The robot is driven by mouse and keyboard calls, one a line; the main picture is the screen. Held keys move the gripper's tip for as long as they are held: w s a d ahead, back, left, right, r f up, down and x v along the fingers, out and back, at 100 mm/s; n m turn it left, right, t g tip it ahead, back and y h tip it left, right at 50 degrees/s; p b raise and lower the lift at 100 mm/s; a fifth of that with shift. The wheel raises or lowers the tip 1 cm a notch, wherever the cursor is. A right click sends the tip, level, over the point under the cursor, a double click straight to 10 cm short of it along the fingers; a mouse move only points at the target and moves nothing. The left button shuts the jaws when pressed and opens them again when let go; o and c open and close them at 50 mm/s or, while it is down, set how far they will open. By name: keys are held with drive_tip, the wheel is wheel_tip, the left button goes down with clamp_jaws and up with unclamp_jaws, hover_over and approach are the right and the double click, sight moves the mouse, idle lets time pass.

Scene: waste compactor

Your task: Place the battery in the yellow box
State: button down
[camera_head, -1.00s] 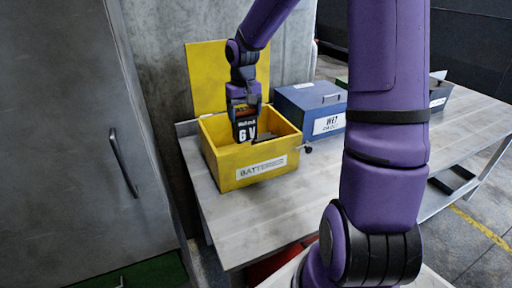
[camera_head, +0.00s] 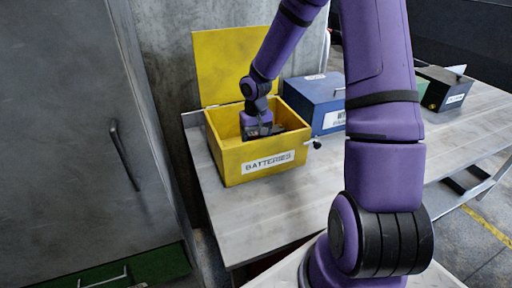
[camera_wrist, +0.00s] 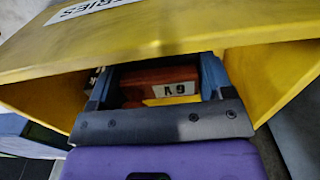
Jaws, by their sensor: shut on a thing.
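The yellow box (camera_head: 228,163), labelled BATTERIES, stands on the table with its lid raised behind it. My gripper (camera_head: 262,132) reaches down inside the box, its fingers partly hidden by the front wall. In the wrist view my gripper (camera_wrist: 158,78) is shut on the battery (camera_wrist: 160,76), which has a reddish-brown face and a label reading 6V. The battery is between the fingers, inside the box walls. In the head view it is hidden or too dark to make out. I cannot tell whether it touches the box floor.
A blue box (camera_head: 314,105) with a white label stands right of the yellow box. A dark box (camera_head: 444,90) is farther right on the table (camera_head: 290,200). The tabletop in front of the yellow box is clear. A grey cabinet door (camera_head: 70,130) is at the left.

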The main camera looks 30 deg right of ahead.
drive_tip(key=shift+f, duration=2.35)
drive_tip(key=shift+f, duration=0.1)
unclamp_jaws()
